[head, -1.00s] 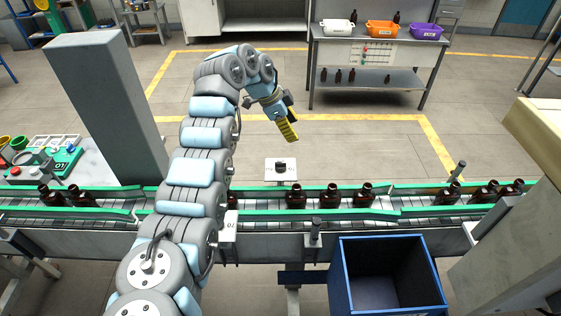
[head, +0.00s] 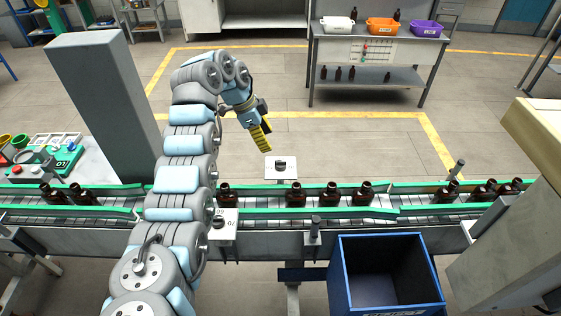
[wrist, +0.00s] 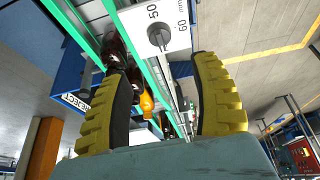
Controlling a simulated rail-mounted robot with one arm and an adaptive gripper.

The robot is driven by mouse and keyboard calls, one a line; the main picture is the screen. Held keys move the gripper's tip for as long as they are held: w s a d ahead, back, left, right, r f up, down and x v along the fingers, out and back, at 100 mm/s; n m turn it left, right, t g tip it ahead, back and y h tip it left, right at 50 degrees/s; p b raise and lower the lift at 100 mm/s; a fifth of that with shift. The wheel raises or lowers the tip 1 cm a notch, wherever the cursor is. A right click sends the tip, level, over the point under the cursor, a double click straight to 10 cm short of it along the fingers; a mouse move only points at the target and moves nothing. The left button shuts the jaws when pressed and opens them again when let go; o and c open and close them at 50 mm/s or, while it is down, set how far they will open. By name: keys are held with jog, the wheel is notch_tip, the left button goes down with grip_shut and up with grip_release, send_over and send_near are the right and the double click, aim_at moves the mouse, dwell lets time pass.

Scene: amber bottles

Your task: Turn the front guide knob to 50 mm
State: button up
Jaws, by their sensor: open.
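A dark round knob (head: 280,164) sits on a white plate on the far side of the conveyor. In the wrist view a knob (wrist: 158,35) shows on a white plate with the marks 50 and 60 mm; its exact setting is hard to read. A second dark knob (head: 218,222) sits on a white plate at the conveyor's near side. I cannot tell which one is the front guide knob. My gripper (head: 264,137) is open and empty, beyond the conveyor, above and left of the far knob. In the wrist view its yellow fingers (wrist: 165,78) stand apart, short of the knob.
Amber bottles (head: 329,195) stand in a row between the green guide rails (head: 400,212) of the conveyor. A blue bin (head: 342,290) stands at the near right. A grey column (head: 110,110) rises at the left.

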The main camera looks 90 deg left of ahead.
aim_at(280, 161)
jog(key=b+x, duration=0.3)
jog(key=x, duration=0.6)
jog(key=shift+a+f+b, duration=0.1)
jog(key=shift+f+b, duration=0.2)
jog(key=shift+b, duration=0.1)
jog(key=shift+b+x, duration=0.7)
jog(key=shift+x, duration=0.15)
grip_shut()
